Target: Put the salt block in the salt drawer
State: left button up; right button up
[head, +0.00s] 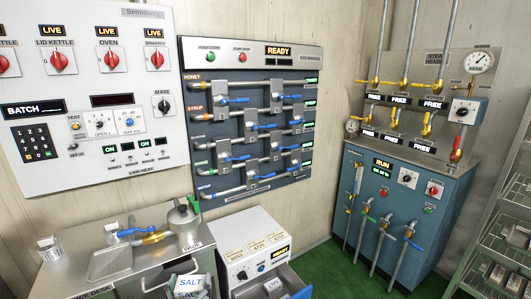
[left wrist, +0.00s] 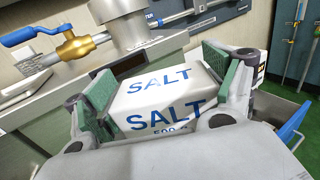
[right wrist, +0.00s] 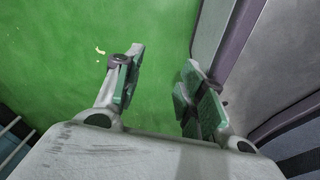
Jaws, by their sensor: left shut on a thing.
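The white salt block (left wrist: 165,98) with blue SALT lettering is between the green pads of my left gripper (left wrist: 160,92), which is shut on it. In the head view the salt block (head: 188,284) is at the bottom edge, in front of the steel desk and left of the white cabinet. An open drawer (head: 302,292) with a blue edge juts from the white cabinet, right of the block; I cannot read its label. A pale packet (head: 272,286) lies in it. My right gripper (right wrist: 155,85) is open and empty above green floor; it does not show in the head view.
The steel desk (head: 150,262) holds a kettle (head: 184,220), a brass valve with a blue lever (head: 150,237) and small jars. A blue machine (head: 400,205) with hanging pipes and a wire shelf (head: 500,235) stand right.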

aim_at(193, 292)
pick_arm(q)
jog(key=shift+m+h, duration=0.4)
jog(key=shift+h, duration=0.2)
jog(key=shift+s+d+r+p, duration=0.1)
jog(key=shift+d+r+p, duration=0.25)
jog(key=shift+r, duration=0.55)
jog(key=shift+s+d+r+p, duration=0.1)
jog(key=shift+r+p, duration=0.45)
jog(key=shift+r, duration=0.4)
jog(key=shift+s+d+r+p, duration=0.1)
jog(key=shift+d+r+p, duration=0.25)
jog(key=shift+r, duration=0.55)
pick_arm(e)
jog(key=s+d, duration=0.2)
jog(key=s, duration=0.3)
jog(key=shift+s+r, duration=0.3)
jog(key=shift+r, duration=0.1)
pick_arm(q)
jog(key=shift+s+a+f, duration=0.1)
jog(key=shift+f, duration=0.1)
jog(key=shift+s+f, duration=0.3)
jog(key=shift+f, duration=0.2)
jog(key=shift+s+f, duration=1)
jog(key=shift+f, duration=0.15)
jog(key=shift+s+f, duration=0.95)
jog(key=shift+f, duration=0.2)
